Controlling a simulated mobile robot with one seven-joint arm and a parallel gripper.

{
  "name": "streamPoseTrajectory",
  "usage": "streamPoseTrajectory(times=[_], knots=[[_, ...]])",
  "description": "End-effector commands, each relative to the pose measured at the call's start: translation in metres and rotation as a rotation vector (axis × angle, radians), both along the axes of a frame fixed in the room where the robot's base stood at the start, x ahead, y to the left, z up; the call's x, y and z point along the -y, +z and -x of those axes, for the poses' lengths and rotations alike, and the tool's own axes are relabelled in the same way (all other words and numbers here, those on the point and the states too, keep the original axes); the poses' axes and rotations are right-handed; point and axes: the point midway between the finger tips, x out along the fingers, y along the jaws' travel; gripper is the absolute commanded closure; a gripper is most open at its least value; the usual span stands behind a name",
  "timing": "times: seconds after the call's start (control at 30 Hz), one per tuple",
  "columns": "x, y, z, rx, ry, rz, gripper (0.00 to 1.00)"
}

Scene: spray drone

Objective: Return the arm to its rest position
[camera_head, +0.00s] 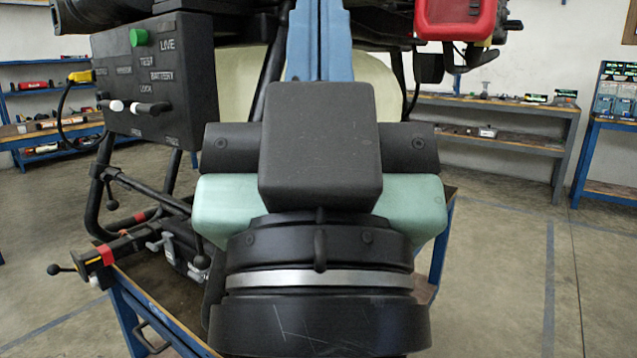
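A large dark assembly (318,270) fills the middle foreground, with a boxy block, a teal bar across it and a silver ring around a round black lower part. It looks like part of my own arm, but I cannot be sure. No gripper fingers show, so I cannot see whether anything is held. Behind it stands the spray drone's dark tubular frame (270,68) with a pale tank (236,75), partly hidden by the assembly.
A black control box (155,75) with a green button and switches is at upper left, with a yellow plug (80,77) beside it. A red-framed device (455,20) is at upper right. A blue-framed bench (165,315) stands below. Shelves line the walls; floor at right (510,270) is clear.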

Motion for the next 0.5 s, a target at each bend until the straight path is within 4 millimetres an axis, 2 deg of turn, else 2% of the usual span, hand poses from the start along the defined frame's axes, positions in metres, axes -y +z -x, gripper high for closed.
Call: streamPoseTrajectory(times=[0.03,0.5], knots=[[-0.002,0.034,0.007,0.021,-0.007,0.008,1.00],[-0.001,0.182,0.003,0.007,-0.001,0.003,1.00]])
